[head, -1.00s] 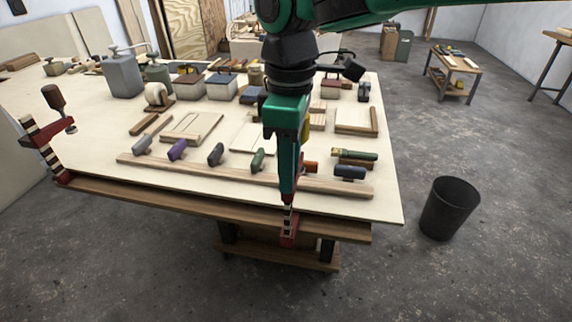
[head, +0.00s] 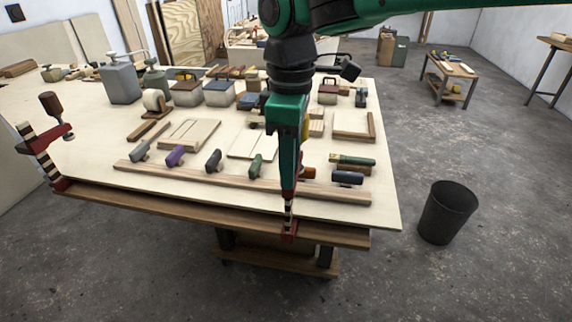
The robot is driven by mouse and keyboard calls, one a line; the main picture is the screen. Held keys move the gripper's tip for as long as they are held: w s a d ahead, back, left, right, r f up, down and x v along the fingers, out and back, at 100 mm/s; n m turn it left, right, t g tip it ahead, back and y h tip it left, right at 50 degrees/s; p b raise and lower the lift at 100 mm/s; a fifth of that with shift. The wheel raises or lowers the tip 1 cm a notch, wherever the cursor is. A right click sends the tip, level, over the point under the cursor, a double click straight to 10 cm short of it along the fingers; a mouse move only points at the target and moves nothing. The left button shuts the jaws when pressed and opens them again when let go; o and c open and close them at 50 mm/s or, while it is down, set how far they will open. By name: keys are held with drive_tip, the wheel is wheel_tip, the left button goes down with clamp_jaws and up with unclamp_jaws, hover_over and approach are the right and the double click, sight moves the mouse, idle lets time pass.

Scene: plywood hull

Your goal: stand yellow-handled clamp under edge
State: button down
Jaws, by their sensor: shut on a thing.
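My gripper (head: 289,192) points straight down at the front edge of the workbench (head: 385,216). It is shut on a clamp, of which a dark-and-light banded bar and a red jaw (head: 290,231) show below the fingers. The red jaw is at the front plank (head: 220,208), low against its face; whether it touches the underside I cannot tell. The clamp's handle is mostly hidden by my gripper and arm; a bit of yellow shows beside the arm. Another clamp (head: 42,150), with a brown handle and red jaws, stands upright at the left front corner.
A long wood strip (head: 230,182) lies along the bench front, with several coloured-handled tools behind it. Boxes, a grey canister (head: 120,82) and wood panels fill the back. A black bin (head: 447,212) stands on the floor at right. The floor in front is clear.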

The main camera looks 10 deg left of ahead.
drive_tip(key=shift+w+d, duration=0.1)
drive_tip(key=shift+w, duration=1.1)
drive_tip(key=c, duration=1.2)
unclamp_jaws()
